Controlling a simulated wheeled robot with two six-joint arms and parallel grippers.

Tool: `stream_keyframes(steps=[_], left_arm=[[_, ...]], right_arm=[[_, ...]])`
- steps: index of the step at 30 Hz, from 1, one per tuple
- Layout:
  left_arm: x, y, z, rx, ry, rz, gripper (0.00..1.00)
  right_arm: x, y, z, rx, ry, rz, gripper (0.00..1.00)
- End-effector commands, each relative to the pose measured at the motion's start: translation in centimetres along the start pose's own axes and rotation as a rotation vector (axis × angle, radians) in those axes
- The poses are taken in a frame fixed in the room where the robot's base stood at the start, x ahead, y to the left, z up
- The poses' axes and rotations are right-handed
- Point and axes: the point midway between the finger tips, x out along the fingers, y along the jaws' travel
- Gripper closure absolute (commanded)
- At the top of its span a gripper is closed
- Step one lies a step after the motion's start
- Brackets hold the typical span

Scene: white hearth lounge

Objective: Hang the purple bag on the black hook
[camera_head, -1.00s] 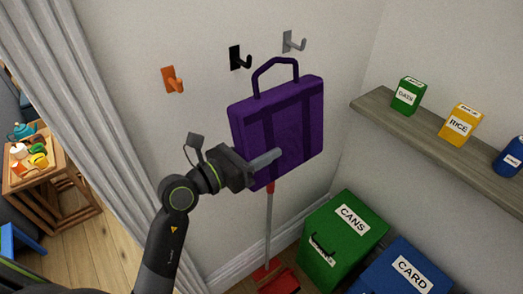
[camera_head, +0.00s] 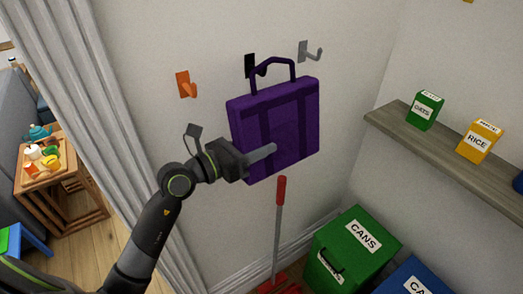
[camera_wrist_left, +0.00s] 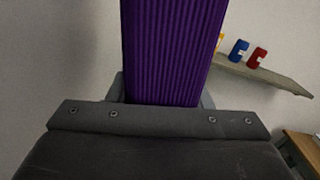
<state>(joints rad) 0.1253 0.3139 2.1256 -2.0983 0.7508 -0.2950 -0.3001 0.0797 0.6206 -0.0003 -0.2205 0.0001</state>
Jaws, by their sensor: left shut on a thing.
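The purple bag (camera_head: 274,128) is held up in front of the wall in the head view, its handle loop at the top. My left gripper (camera_head: 262,153) is shut on the bag's lower left side. The bag also fills the middle of the left wrist view (camera_wrist_left: 172,50), between the fingers. The black hook (camera_head: 250,65) is on the wall behind the handle's upper left part. The handle overlaps the hook's tip in the picture; I cannot tell whether they touch or whether the loop is around it. My right gripper is not in view.
An orange hook (camera_head: 186,84) is to the left and a grey hook (camera_head: 309,51) to the right. A wooden shelf (camera_head: 440,147) with boxes is at right. A red-handled broom (camera_head: 279,215) and a green CANS bin (camera_head: 352,250) stand below. A grey curtain (camera_head: 110,130) hangs at left.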

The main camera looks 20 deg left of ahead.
Motion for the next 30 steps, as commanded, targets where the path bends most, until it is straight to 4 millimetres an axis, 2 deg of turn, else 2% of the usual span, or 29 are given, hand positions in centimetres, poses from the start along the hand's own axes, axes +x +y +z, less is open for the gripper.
stream_keyframes(steps=[16,30], left_arm=[[0.0,3.4,0.2,0.002,0.0,0.0,0.85],[0.0,4.9,-1.9,0.0,-0.001,0.0,0.85]], right_arm=[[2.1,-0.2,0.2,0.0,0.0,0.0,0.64],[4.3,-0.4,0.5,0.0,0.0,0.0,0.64]])
